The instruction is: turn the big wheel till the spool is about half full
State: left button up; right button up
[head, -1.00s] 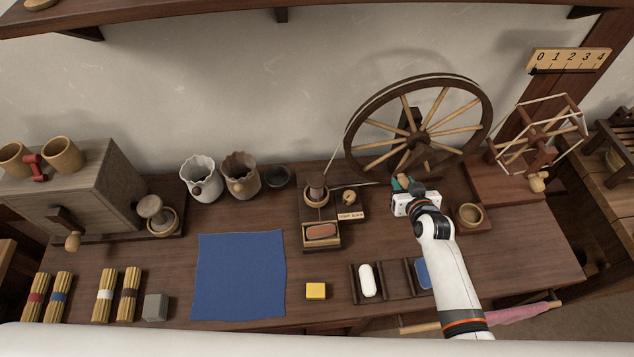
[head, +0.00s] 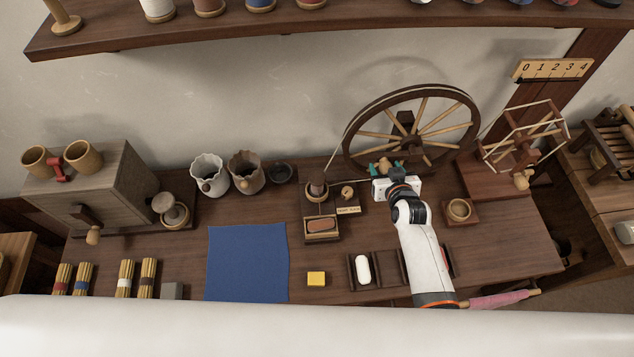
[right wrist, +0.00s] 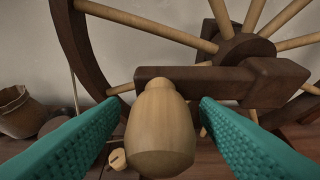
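The big wooden spoked wheel (head: 412,140) stands at the back of the bench. In the right wrist view its hub (right wrist: 243,50) carries a dark crank arm with a pale wooden knob (right wrist: 160,128). My right gripper (head: 384,166) is at the lower front of the wheel. Its teal fingers (right wrist: 160,112) are open, one on each side of the knob, with a gap showing on both sides. A cord runs from the wheel down to a small upright brown piece, seemingly the spool (head: 317,187); its fill is too small to tell. My left gripper is not in view.
A small cup on a square base (head: 459,209) stands right of my right arm. A skein reel (head: 522,150) is further right. A blue cloth (head: 248,262) and a yellow block (head: 316,279) lie in front. A numbered scale (head: 553,69) hangs on the post.

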jog(key=a+p+v, duration=0.1)
jog(key=p+v, duration=0.4)
jog(key=v, duration=0.2)
jog(key=shift+d, duration=0.5)
dwell(0.3)
